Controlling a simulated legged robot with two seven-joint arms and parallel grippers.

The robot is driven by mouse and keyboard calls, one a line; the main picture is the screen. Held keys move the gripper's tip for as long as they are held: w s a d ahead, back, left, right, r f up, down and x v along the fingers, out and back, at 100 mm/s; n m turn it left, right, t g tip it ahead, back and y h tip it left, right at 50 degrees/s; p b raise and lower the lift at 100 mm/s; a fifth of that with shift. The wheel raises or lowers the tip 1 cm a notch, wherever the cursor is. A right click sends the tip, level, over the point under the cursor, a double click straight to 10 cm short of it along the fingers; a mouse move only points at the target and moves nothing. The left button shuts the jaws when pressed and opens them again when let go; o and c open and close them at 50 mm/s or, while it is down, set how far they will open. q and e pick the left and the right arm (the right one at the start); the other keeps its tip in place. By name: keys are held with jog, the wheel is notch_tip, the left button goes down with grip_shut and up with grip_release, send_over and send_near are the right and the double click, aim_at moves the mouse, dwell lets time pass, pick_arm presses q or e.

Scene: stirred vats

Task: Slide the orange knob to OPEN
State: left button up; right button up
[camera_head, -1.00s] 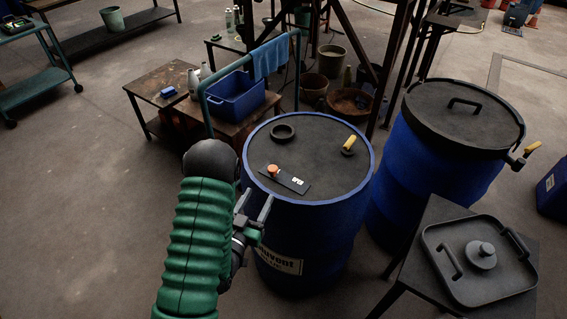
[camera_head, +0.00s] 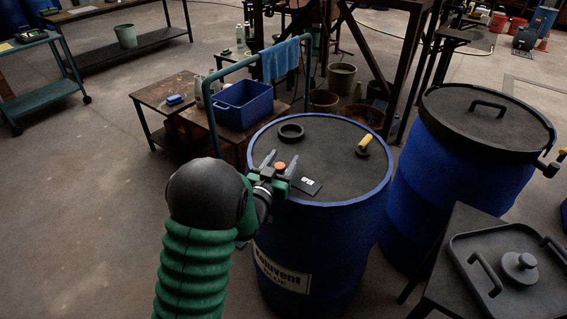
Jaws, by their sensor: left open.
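The orange knob (camera_head: 280,167) sits on a dark slide plate (camera_head: 311,188) on top of the blue drum (camera_head: 322,240). The plate's right end carries a small white label, apparently reading OPEN. My left gripper (camera_head: 273,160) is open over the left part of the plate, its fingers pointing away from me, with the knob just right of the fingertips. I cannot tell whether a finger touches the knob. The gripper hides the plate's left end. My right gripper does not show.
A dark ring (camera_head: 291,133) and a yellow-handled valve (camera_head: 365,144) stand on the drum lid. A second blue drum (camera_head: 455,165) is to the right, and a table with a square lid (camera_head: 512,270) is at lower right. A blue crate (camera_head: 243,103) stands behind left.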

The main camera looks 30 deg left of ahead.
pick_arm(q)
jog(key=shift+w, duration=0.25)
grip_shut()
dwell(1.3)
